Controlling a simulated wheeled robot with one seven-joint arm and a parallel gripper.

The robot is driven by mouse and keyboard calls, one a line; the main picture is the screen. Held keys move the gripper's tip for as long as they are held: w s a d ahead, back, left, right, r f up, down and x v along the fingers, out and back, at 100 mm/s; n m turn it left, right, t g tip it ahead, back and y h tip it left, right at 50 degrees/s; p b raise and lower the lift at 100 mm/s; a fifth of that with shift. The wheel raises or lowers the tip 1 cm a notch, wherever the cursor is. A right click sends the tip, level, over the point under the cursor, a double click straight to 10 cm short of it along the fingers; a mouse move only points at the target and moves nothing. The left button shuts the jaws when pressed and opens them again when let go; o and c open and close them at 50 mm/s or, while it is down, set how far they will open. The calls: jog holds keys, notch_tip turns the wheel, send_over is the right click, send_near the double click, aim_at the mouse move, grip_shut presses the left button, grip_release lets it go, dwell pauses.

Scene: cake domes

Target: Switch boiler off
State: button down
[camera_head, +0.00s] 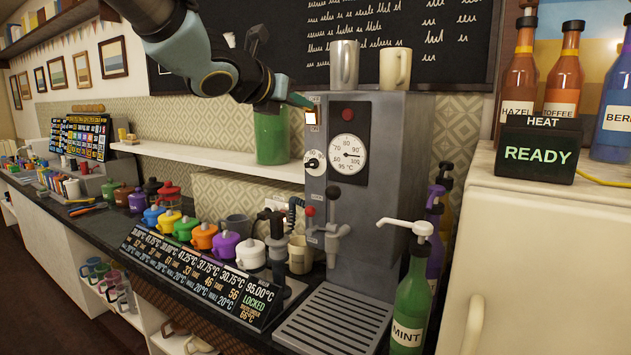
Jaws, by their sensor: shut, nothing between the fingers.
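The boiler (385,215) is a tall grey metal machine on the counter. A small lit switch (311,118) with a pale face and orange edge sits at the upper left of its front, with small labels above and below it that I cannot read surely. My gripper (299,101) is shut and empty, its narrow teal tip just left of and slightly above the switch. I cannot tell whether the tip touches the panel.
A metal cup (344,65) and a cream mug (395,68) stand on top of the boiler. A green canister (271,135) is on the shelf just below my wrist. A HEAT sign (540,153) reads READY. Colored lidded pots and a temperature board (200,270) line the counter.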

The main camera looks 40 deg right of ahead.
jog(key=shift+d, duration=0.15)
jog(key=s+a, duration=0.1)
jog(key=a, duration=0.5)
jog(key=shift+s+b, duration=0.2)
jog(key=shift+b, duration=0.1)
jog(key=p+v, duration=0.5)
jog(key=v, duration=0.5)
jog(key=shift+a, duration=0.35)
